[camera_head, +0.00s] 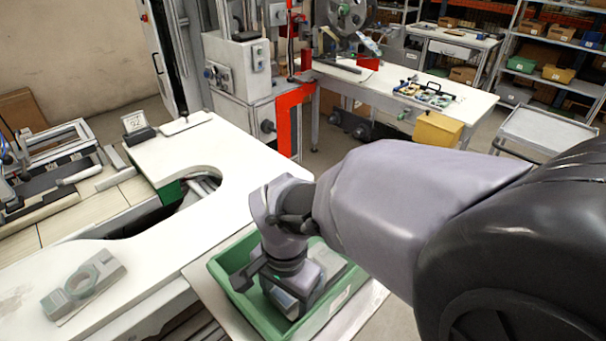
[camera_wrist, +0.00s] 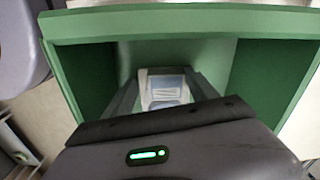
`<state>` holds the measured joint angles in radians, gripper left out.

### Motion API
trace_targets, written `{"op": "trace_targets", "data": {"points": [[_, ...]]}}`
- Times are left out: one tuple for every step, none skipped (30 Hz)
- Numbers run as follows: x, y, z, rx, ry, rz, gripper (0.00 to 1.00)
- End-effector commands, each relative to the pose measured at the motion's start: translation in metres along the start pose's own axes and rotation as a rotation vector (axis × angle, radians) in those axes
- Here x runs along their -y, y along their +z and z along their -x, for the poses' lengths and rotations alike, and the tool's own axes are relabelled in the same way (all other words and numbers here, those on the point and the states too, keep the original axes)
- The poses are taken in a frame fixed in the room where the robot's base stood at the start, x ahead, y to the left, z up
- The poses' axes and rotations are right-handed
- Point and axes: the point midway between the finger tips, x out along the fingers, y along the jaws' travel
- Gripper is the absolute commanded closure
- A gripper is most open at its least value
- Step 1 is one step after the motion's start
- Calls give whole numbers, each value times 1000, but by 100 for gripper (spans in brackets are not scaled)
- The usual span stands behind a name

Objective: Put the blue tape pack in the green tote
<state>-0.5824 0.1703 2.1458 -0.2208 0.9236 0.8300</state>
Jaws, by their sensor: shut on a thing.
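The green tote (camera_head: 232,296) stands at the lower middle of the head view, on a light surface beside the white bench. My gripper (camera_head: 288,302) points down inside the tote's opening. In the wrist view my gripper (camera_wrist: 165,95) is shut on the blue tape pack (camera_wrist: 163,88), which shows as a small pale blue and white pack between the two dark fingers. The tote's green walls (camera_wrist: 85,75) surround it there. The pack's underside is hidden, so I cannot tell whether it touches the tote floor. In the head view my gripper hides the pack.
A white bench (camera_head: 200,150) with a curved cut-out lies to the left, with a grey fixture (camera_head: 84,286) on it. A machine with a red frame (camera_head: 290,120) stands behind. A white table (camera_head: 400,90) with a yellow bin (camera_head: 437,130) is farther back.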

Motion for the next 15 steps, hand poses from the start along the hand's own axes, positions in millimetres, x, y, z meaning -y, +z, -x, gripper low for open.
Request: {"op": "trace_targets", "data": {"points": [[0,0,-3,0,0,0,82],[0,0,-2,0,0,0,28],[0,0,-2,0,0,0,24],[0,0,-2,0,0,0,24],[0,0,-2,0,0,0,24],[0,0,-2,0,0,0,24],[0,0,-2,0,0,0,24],[0,0,-2,0,0,0,24],[0,0,-2,0,0,0,24],[0,0,-2,0,0,0,24],[0,0,-1,0,0,0,24],[0,0,2,0,0,0,24],[0,0,6,0,-1,0,24],[1,0,12,-1,-2,0,24],[1,0,21,-1,-2,-1,24]]}}
